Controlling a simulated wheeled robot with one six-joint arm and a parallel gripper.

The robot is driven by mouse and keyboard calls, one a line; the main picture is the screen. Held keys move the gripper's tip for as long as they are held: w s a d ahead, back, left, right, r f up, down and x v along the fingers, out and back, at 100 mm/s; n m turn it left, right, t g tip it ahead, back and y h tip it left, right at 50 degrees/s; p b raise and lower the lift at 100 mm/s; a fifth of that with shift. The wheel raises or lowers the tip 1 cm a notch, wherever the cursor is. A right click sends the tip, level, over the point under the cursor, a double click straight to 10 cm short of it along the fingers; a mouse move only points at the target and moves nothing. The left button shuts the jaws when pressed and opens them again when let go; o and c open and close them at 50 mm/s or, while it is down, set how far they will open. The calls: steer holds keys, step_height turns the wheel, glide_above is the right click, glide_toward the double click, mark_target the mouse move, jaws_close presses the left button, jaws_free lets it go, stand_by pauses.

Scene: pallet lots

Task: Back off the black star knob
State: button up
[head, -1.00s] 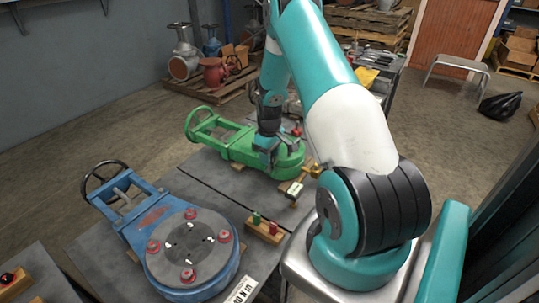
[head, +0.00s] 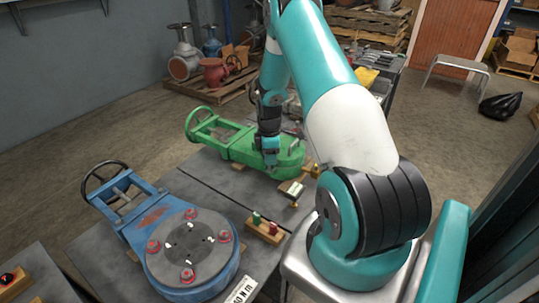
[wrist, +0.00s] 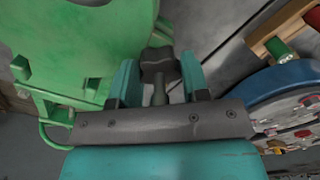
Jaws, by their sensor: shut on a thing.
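The black star knob (wrist: 158,60) shows in the wrist view between the two teal fingers of my gripper (wrist: 157,76). My gripper is shut on it, with a finger on each side. A dark stem (wrist: 160,93) runs from the knob toward the gripper's palm. In the head view my gripper (head: 270,164) points down at the green valve body (head: 239,150). The knob cannot be made out there, as the gripper and wrist cover that spot.
A blue valve (head: 187,247) with a handwheel and red-ringed bolts lies nearer on the grey bench (head: 190,183). A small tagged piece (head: 290,189) lies by the green valve.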

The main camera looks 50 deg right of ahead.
steer(key=shift+n, duration=0.3)
steer(key=o, duration=0.9)
steer(key=shift+r, duration=0.1)
step_height(320, 180, up, 17)
steer(key=shift+r, duration=0.15)
stand_by(0.5)
